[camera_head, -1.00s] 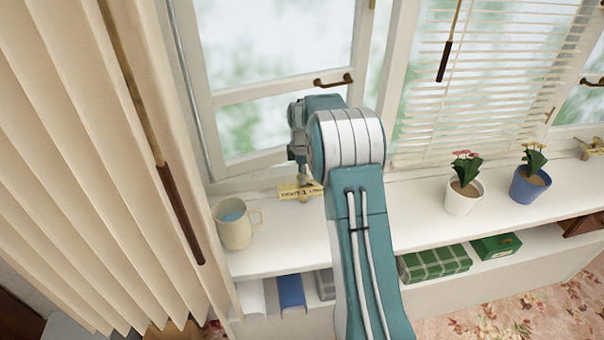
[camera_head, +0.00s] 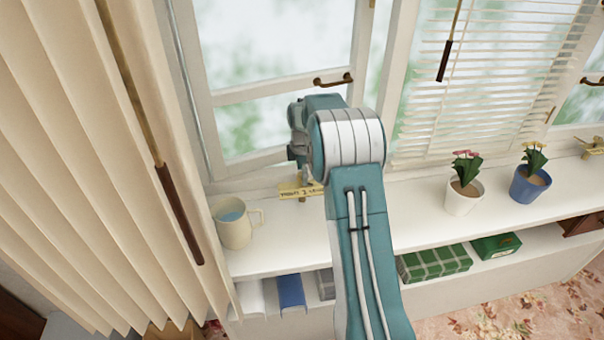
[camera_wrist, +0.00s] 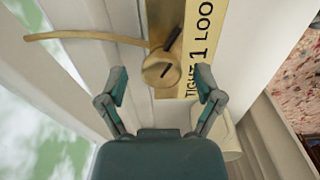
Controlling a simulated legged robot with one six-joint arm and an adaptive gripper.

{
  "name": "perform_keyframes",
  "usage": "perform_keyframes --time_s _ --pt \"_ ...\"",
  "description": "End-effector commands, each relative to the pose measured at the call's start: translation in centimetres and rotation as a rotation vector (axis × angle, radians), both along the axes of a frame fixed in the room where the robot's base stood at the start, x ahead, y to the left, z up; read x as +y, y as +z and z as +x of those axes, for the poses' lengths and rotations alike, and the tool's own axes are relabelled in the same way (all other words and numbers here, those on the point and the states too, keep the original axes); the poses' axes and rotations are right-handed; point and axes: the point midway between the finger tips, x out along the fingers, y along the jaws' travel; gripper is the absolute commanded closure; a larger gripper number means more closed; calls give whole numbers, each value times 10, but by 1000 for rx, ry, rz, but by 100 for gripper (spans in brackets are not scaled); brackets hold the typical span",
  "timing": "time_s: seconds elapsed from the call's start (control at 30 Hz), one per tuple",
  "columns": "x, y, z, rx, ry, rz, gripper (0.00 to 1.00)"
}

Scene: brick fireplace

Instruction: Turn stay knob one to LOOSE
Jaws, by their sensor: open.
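Stay knob one is a round brass knob (camera_wrist: 162,69) with a dark line across its face. It shows in the wrist view beside a brass label plate (camera_wrist: 200,50) reading "TIGHT 1 LOO", its end cut off by the frame edge. A curved brass rod runs left from behind the knob. My gripper (camera_wrist: 160,88) is open, with a finger on either side of the knob and its tips apart from it. In the head view the label plate (camera_head: 300,191) lies on the sill below the window; my arm hides most of the knob and gripper there.
A cream mug (camera_head: 234,224) of blue liquid stands left of the plate. A white flower pot (camera_head: 463,197) and a blue flower pot (camera_head: 530,184) stand to the right. Long curtains (camera_head: 80,150) hang at left; window blinds (camera_head: 480,80) hang at right. The sill between is clear.

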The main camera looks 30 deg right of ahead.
Motion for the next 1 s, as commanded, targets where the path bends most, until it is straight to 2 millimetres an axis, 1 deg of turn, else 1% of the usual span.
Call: perform_keyframes --time_s 0.17,0.27,0.37,0.6,0.7,0.83,1.0 --pt "0 2 0 -1 0 0 15" --pt "0 11 1 -4 0 -1 15" --pt "0 29 1 -5 0 -1 15" --pt "-1 80 2 -4 0 -1 15" --pt "-1 97 2 -3 0 -1 15" --pt "-1 113 2 -1 0 0 15" --pt "-1 119 2 1 0 0 15"
